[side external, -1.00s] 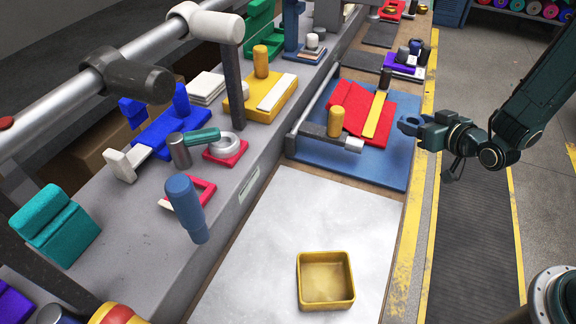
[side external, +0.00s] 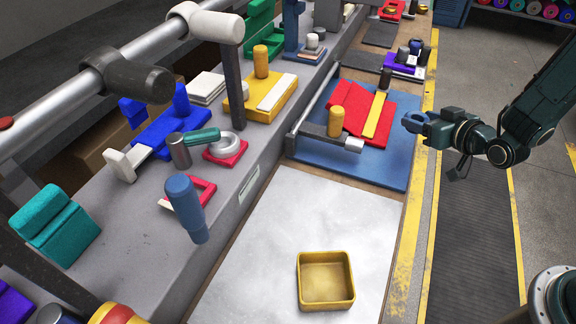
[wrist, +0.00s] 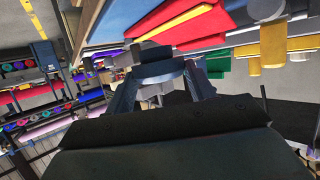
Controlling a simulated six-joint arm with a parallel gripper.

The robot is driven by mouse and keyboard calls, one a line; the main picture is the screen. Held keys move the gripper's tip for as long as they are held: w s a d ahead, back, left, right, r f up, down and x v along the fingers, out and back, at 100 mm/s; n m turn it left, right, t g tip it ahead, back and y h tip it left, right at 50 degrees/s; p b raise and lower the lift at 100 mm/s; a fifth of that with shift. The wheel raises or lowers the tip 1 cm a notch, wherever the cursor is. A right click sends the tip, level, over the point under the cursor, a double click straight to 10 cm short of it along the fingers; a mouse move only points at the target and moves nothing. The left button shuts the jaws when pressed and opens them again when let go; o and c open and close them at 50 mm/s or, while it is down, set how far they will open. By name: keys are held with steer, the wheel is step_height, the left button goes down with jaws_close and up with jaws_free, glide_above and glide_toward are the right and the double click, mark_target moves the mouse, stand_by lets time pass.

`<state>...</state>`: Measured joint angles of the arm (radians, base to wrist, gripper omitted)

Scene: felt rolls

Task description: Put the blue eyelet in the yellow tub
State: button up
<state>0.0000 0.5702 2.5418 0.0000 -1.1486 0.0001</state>
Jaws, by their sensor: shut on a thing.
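The yellow tub (side external: 328,304) sits open and empty on the pale sheet near the bottom of the side external view. My gripper (side external: 424,124) is above and beyond the tub, to its upper right, in the air by the bench's right edge. It is shut on the blue eyelet (side external: 412,119), a small ring-like piece at its tips. In the wrist view the eyelet (wrist: 158,70) spans between the fingers of my gripper (wrist: 155,82). The tub does not show in the wrist view.
A blue mat (side external: 392,178) with a red folded piece (side external: 378,122), a yellow strip and a metal bar lies left of my gripper. A blue-handled tool (side external: 184,200) stands left of the pale sheet (side external: 300,222). The sheet around the tub is clear.

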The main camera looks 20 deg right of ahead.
mark_target(423, 121)
step_height(423, 121, up, 20)
steer(key=s+a+f+n+g+y, duration=0.25)
steer(key=a+n+y, duration=0.25)
steer(key=a, duration=0.6)
steer(key=s+a+f+n+g+y, duration=0.1)
steer(key=s+a+n+g+y, duration=0.15)
steer(key=a+n+y, duration=0.6)
steer(key=s+a+r+n+g, duration=0.3)
steer(key=s+a+n+g, duration=0.6)
steer(key=s+a+g, duration=0.5)
steer(key=shift+m+t+h, duration=0.35)
steer(key=shift+t, duration=0.15)
steer(key=f, duration=0.3)
steer(key=d+f, duration=0.1)
steer(key=f, duration=0.1)
steer(key=shift+s, duration=0.35)
steer(key=shift+f, duration=0.1)
